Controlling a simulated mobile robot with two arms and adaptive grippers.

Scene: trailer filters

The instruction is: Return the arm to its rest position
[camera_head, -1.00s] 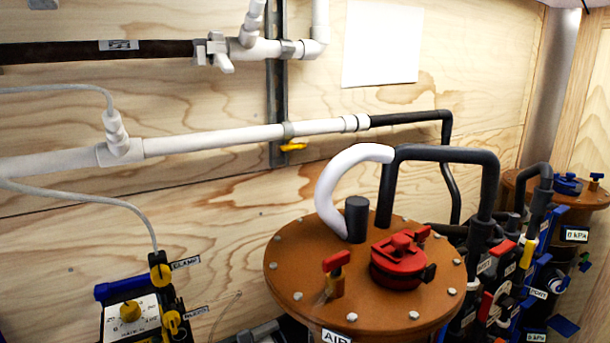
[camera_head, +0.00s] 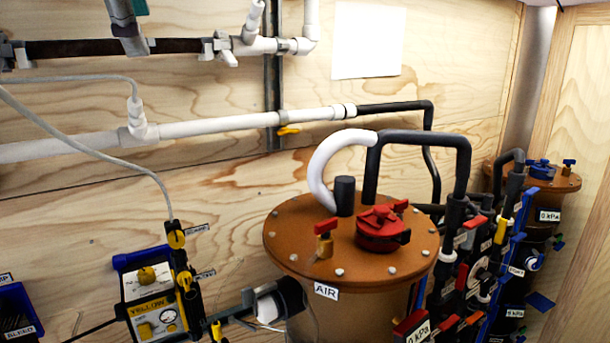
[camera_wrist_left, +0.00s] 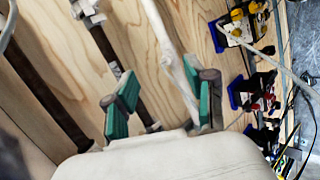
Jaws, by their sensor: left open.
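My left gripper (camera_head: 130,14) shows only in part at the top left of the head view, as a grey piece with a teal pad in front of the dark brown pipe (camera_head: 70,48). The rest of it is cut off by the frame edge. In the left wrist view, my left gripper (camera_wrist_left: 162,102) has its two teal-padded fingers well apart. Nothing is held between them. A white pipe (camera_wrist_left: 172,60) and the wood wall show beyond them. My right gripper is in neither view.
A brown tank (camera_head: 290,240) with red fittings stands at centre right. A yellow-labelled device (camera_head: 152,305) is at lower left. A white pipe (camera_head: 220,124) runs along the wood wall, with a thin cable (camera_head: 90,148) in front of it.

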